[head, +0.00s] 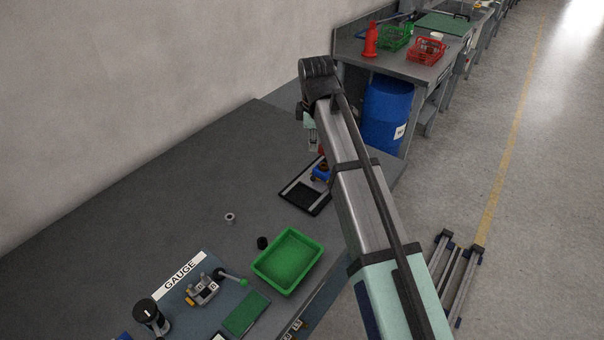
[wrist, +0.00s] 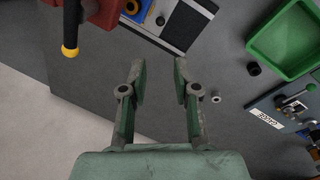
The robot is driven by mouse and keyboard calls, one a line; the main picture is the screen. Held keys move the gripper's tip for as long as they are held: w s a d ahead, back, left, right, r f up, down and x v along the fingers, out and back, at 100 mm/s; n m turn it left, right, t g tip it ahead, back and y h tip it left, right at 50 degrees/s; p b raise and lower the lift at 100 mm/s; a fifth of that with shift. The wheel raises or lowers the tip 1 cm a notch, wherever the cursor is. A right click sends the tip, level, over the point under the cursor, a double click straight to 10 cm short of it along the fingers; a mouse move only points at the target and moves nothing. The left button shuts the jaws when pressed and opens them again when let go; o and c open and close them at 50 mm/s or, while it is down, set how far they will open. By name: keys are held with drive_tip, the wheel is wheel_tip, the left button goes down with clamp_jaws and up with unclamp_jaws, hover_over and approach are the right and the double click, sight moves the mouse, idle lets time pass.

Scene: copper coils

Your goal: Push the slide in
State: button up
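My gripper (wrist: 161,78) is open and empty in the wrist view, its two fingers apart above the grey bench. In the head view my gripper (head: 312,146) is small and partly hidden by my arm, above the bench's far part. Near it is a fixture with a black plate (head: 303,195) in a pale frame, with blue and red parts partly behind my arm. The wrist view shows this black plate (wrist: 186,22) at the top, beyond the fingertips, and a red body (wrist: 107,14) with a yellow-tipped black handle (wrist: 70,48). I cannot tell which part is the slide.
A green tray (head: 288,262) stands near the bench's right edge. Beside it are a black cylinder (head: 262,243) and a grey ring (head: 230,218). A gauge station (head: 203,288) lies at the front. A wall borders the left; the bench's middle is clear.

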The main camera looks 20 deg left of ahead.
drive_tip(key=p, duration=0.4)
approach(313, 177)
drive_tip(key=shift+n, duration=0.3)
drive_tip(key=f, duration=0.3)
drive_tip(key=w+f, duration=0.1)
drive_tip(key=f, duration=0.4)
drive_tip(key=shift+w+a+f, duration=0.2)
drive_tip(key=shift+w+f, duration=0.1)
drive_tip(key=shift+f, duration=0.1)
drive_tip(key=shift+w, duration=0.1)
clamp_jaws()
